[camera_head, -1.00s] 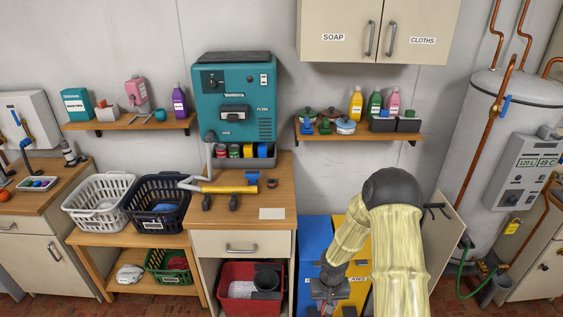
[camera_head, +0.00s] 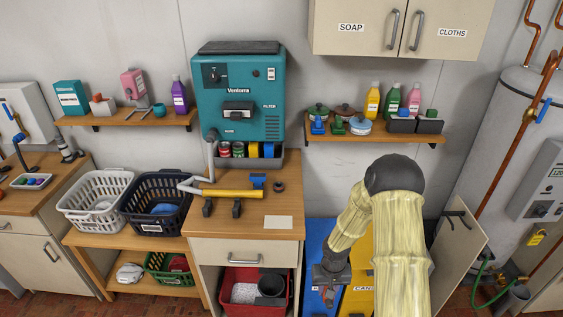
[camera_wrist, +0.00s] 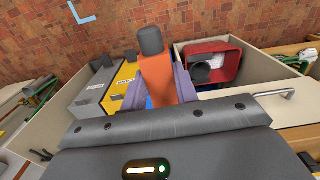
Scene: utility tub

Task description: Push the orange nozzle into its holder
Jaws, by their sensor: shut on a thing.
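The orange nozzle (camera_wrist: 158,82) is a block with a dark grey cylindrical tip, seen in the wrist view. My gripper (camera_wrist: 160,88) is shut on it, with one grey-purple finger on each side. In the head view my gripper (camera_head: 331,276) hangs low, right of the wooden counter and in front of the blue and yellow bins. The nozzle is hard to make out there. A row of coloured round and square pieces (camera_head: 245,150) sits in a grey rack under the teal Ventorra machine (camera_head: 238,90). I cannot tell which part is the nozzle's holder.
On the counter (camera_head: 250,221) lie a yellow tube (camera_head: 232,193), a blue piece (camera_head: 258,181) and two dark hooks. A red bin (camera_head: 254,285) stands below in an open cabinet. A door (camera_head: 458,238) stands open right of my arm. Shelves with bottles flank the machine.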

